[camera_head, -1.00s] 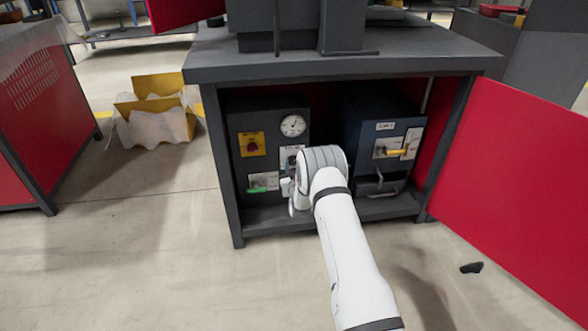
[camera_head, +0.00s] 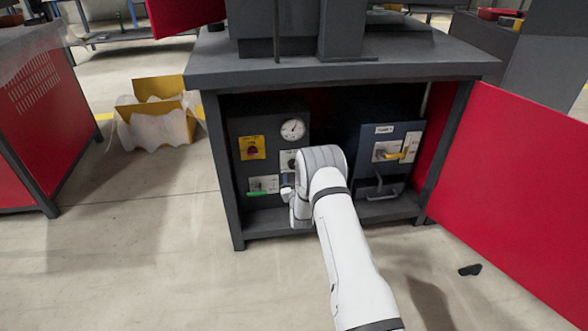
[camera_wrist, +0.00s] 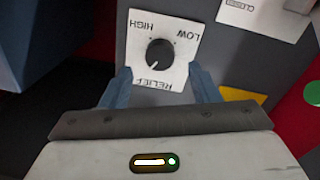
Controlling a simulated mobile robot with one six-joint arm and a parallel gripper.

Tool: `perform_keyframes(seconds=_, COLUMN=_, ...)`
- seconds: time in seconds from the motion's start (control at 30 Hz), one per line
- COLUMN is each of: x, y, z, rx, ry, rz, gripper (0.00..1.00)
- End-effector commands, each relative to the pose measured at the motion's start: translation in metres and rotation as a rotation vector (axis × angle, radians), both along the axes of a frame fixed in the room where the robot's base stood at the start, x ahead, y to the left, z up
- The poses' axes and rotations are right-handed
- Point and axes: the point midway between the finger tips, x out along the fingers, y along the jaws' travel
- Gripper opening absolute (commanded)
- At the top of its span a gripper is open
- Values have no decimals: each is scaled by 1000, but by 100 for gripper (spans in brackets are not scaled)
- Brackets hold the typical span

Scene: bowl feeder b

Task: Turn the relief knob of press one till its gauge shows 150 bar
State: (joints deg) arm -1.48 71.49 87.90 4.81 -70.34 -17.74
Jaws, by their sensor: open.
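The relief knob (camera_wrist: 160,53) is black and round, on a white plate marked RELIEF, HIGH and LOW, which appears upside down in the wrist view. Its pale pointer mark faces down and left there. My gripper (camera_wrist: 160,72) is open, with its blue-grey fingers either side of the knob's lower part in the picture and visible gaps to it. I cannot tell whether the fingertips reach past the knob's face. In the head view the pressure gauge (camera_head: 292,129) is white and round; its needle points to the upper right, but its figures are too small to read. My wrist partly hides the knob's plate (camera_head: 288,160).
A yellow plate with a red switch (camera_head: 252,147) and a green handle (camera_head: 262,192) are on the same dark panel. The open red door (camera_head: 510,185) bounds the right side; cabinet posts frame the opening.

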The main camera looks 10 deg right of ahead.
Motion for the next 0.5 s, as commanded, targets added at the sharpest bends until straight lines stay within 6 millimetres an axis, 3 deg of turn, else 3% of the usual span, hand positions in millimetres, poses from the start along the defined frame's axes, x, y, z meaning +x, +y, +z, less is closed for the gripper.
perform_keyframes(seconds=0.2, x=-35, y=2, z=2, rx=-1, ry=2, rz=0, gripper=56)
perform_keyframes(seconds=0.5, x=-46, y=3, z=-1, rx=0, ry=-1, rz=0, gripper=56)
